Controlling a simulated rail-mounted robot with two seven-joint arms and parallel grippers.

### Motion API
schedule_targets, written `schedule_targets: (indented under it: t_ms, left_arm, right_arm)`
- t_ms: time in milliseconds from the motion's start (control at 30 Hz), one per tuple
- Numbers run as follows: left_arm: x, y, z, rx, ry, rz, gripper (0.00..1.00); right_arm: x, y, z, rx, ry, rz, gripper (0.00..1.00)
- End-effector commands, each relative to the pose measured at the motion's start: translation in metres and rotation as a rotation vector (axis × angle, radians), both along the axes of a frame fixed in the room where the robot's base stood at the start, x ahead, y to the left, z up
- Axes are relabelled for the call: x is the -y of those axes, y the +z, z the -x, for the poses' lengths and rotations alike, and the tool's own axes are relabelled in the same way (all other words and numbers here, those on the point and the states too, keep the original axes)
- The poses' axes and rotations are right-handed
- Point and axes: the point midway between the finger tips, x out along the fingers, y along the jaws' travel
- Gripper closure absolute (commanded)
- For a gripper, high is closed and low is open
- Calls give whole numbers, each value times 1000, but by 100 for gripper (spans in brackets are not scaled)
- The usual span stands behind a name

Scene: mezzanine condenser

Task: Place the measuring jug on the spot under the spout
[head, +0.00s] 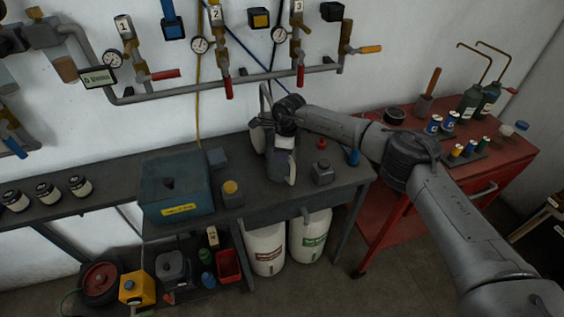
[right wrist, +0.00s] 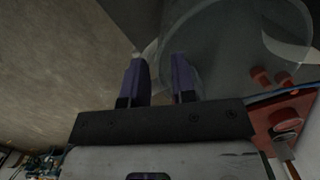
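My right gripper (head: 284,160) is low over the dark bench, and its wrist hides much of what lies there. In the right wrist view its two fingers (right wrist: 160,82) stand a short way apart, with a pale edge between them. That edge seems to belong to the clear, round measuring jug (right wrist: 222,50), which fills the upper right of that view. In the head view a pale rounded shape (head: 257,138) beside the wrist may be part of the jug. A thin grey bent pipe (head: 264,98), apparently the spout, rises behind the wrist. The spot under it is hidden. My left gripper is not in view.
Pipes with valves and gauges (head: 200,45) line the wall behind. A red cart (head: 500,160) with bottles and spools stands right. White drums (head: 265,245) stand below.

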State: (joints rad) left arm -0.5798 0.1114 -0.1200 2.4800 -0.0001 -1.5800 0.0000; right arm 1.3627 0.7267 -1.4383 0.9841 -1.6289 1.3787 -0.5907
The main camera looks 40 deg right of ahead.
Motion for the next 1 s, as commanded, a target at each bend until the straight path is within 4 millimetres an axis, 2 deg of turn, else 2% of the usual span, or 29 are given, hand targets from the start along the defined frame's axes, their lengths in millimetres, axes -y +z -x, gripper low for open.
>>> schedule_targets:
  t_ms: [33,233,833,1000]
  left_arm:
    - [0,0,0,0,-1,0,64]
    - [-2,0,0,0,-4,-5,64]
    - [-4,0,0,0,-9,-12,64]
    - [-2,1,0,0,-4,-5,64]
  right_arm:
    - [0,0,0,0,0,0,81]
    - [0,0,0,-1,0,1,100]
    - [0,0,0,0,0,0,100]
    - [0,6,0,0,0,0,100]
